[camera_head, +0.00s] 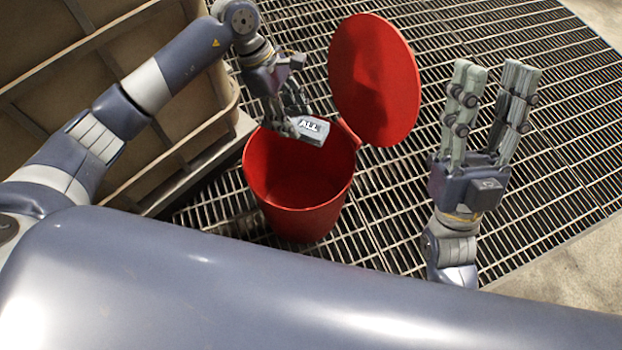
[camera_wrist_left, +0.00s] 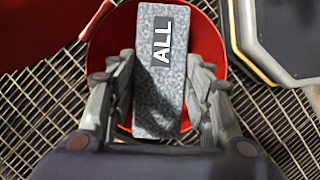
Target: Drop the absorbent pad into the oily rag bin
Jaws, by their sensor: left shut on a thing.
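The oily rag bin (camera_head: 300,205) is a red round bin standing on the grating, its red lid (camera_head: 375,80) tilted up and open at the back right. My left gripper (camera_head: 292,122) is over the bin's far rim, shut on the absorbent pad (camera_head: 311,131). In the left wrist view the pad (camera_wrist_left: 160,95) is a grey speckled block with a white-on-black "ALL" label, between the two fingers, with the red bin (camera_wrist_left: 212,45) beneath and around it. My right gripper (camera_head: 493,95) is open and empty, fingers pointing up, to the right of the bin.
A large tan crate-like container (camera_head: 70,70) with a frame stands at the left, close to the bin. Metal grating (camera_head: 560,120) covers the floor, with free room right of the bin. A pale concrete strip (camera_head: 575,270) lies at the lower right.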

